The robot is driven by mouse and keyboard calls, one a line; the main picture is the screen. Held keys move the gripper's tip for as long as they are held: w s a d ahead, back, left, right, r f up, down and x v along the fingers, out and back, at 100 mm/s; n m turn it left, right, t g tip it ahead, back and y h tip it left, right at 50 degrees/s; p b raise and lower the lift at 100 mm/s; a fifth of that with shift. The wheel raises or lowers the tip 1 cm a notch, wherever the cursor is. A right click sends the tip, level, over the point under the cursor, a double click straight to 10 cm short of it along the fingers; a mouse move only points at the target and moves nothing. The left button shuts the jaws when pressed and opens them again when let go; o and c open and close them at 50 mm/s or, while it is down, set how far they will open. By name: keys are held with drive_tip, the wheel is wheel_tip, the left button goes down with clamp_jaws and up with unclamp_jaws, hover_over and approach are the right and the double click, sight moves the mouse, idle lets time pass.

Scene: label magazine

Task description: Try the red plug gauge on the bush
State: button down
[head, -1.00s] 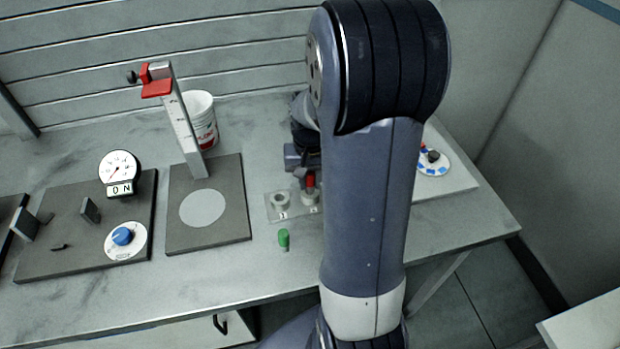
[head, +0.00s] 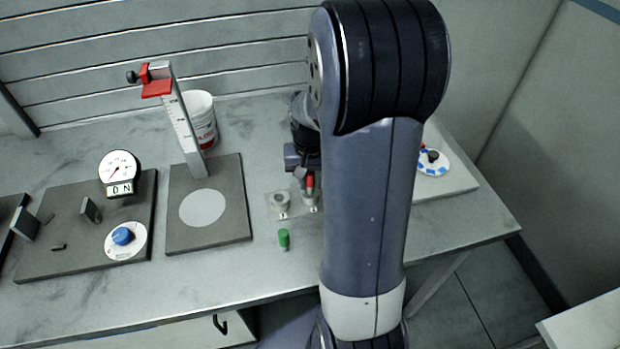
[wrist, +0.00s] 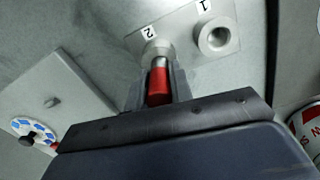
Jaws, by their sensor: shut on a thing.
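My gripper (wrist: 158,88) is shut on the red plug gauge (wrist: 159,84), which sits between its fingers in the wrist view. The gauge's silver end meets the bush marked 2 (wrist: 155,47); I cannot tell how far, if at all, it is inside the bore. The bush marked 1 (wrist: 214,38) stands beside it with its hole open. In the head view the red gauge (head: 310,182) is over the right bush (head: 309,199), next to the left bush (head: 281,200). My arm hides part of this area.
A green plug (head: 284,238) stands in front of the bush plate (head: 271,212). To the left are a dark base (head: 235,228) with a height scale (head: 181,120), a white bucket (head: 202,115), and a panel with a gauge dial (head: 119,166) and blue knob (head: 122,236).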

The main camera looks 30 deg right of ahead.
drive_tip(key=shift+r+p, duration=2.05)
drive_tip(key=shift+r, duration=0.45)
